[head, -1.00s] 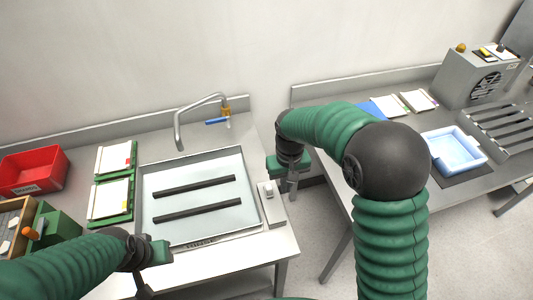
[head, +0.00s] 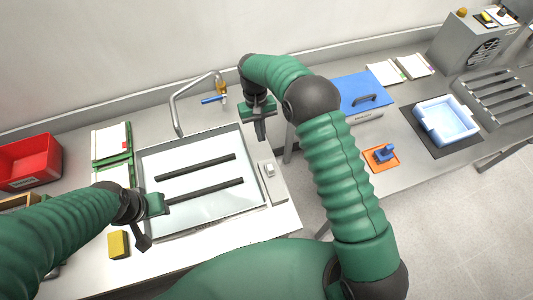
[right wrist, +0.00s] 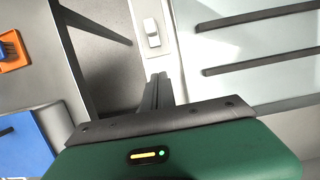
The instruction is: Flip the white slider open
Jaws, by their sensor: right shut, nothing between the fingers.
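The white slider (head: 269,170) is a small light block on a narrow grey plate (head: 273,185) at the right rim of the sink. It also shows in the right wrist view (right wrist: 151,28), near the top. My right gripper (head: 260,138) is shut and empty, above and behind the slider in the head view, with its fingers pointing down. In the right wrist view its fingers (right wrist: 157,80) end short of the slider, apart from it in the picture. My left gripper (head: 143,240) is over the sink's front left side; its jaws are too unclear to read.
The sink (head: 210,205) holds two dark bars, with a faucet (head: 180,100) behind. A yellow sponge (head: 118,245) lies front left. A gap separates this table from the right one, which holds a blue case (head: 355,92) and a blue-white tray (head: 447,121).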

